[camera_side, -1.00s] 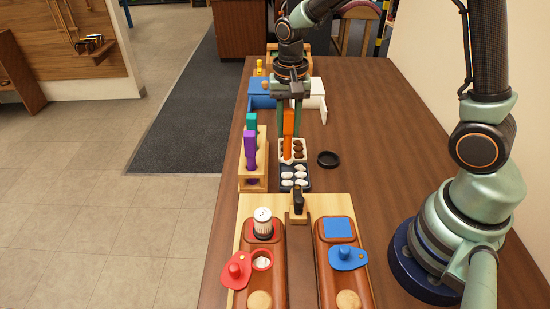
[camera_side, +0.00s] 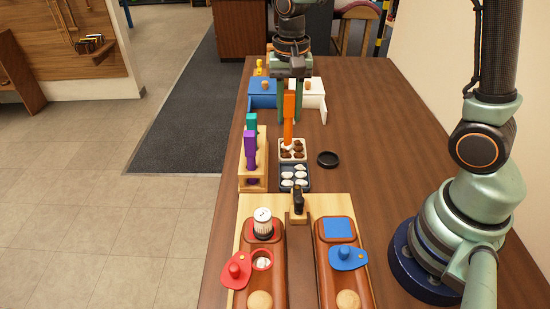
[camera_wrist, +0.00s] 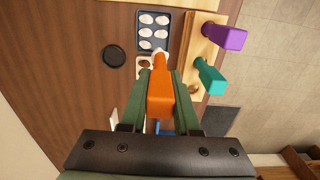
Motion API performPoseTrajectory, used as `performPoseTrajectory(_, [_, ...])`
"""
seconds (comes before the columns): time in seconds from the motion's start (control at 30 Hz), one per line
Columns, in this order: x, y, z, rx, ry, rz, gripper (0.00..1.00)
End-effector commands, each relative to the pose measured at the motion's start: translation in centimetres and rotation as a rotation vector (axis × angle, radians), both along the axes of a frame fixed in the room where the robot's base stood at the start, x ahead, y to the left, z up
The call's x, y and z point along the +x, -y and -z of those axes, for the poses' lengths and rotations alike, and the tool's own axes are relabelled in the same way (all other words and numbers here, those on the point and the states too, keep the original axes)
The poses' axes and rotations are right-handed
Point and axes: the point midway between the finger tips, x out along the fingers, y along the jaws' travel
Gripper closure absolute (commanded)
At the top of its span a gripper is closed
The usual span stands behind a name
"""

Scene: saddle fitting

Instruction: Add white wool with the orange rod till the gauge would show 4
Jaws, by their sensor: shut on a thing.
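My gripper (camera_side: 290,112) is shut on the upright orange rod (camera_side: 289,110); the rod also shows between the fingers in the wrist view (camera_wrist: 161,95). The rod's lower end is at the cream tray (camera_side: 302,156) of brown tufts. A white tuft (camera_wrist: 163,54) shows at the rod's tip; I cannot tell if it clings there. White wool tufts (camera_side: 294,170) lie in the dark tray (camera_wrist: 139,30) just in front. A red-rimmed opening (camera_side: 262,259) in the left brown saddle shows white inside, its red lid (camera_side: 237,270) swung aside. I cannot identify a gauge reading.
A wooden rack (camera_side: 252,183) holds purple (camera_side: 250,150) and teal (camera_side: 251,122) rods at left. A black ring dish (camera_side: 328,159) lies right. Blue and white boxes (camera_side: 262,92) stand behind.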

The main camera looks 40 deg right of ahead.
Motion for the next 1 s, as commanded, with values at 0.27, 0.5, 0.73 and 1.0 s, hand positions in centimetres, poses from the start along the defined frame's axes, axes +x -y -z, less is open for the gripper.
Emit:
performPoseTrajectory(0.27, [0.0, 0.0, 0.0, 0.0, 0.0, 0.0, 1.0])
performPoseTrajectory(0.5, [0.1, 0.0, -3.1, 0.0, 0.007, 0.0, 1.0])
performPoseTrajectory(0.73, [0.1, 0.0, -8.2, 0.0, 0.006, 0.0, 1.0])
performPoseTrajectory(1.0, [-1.0, -4.1, -9.4, 0.0, 0.001, -0.072, 1.0])
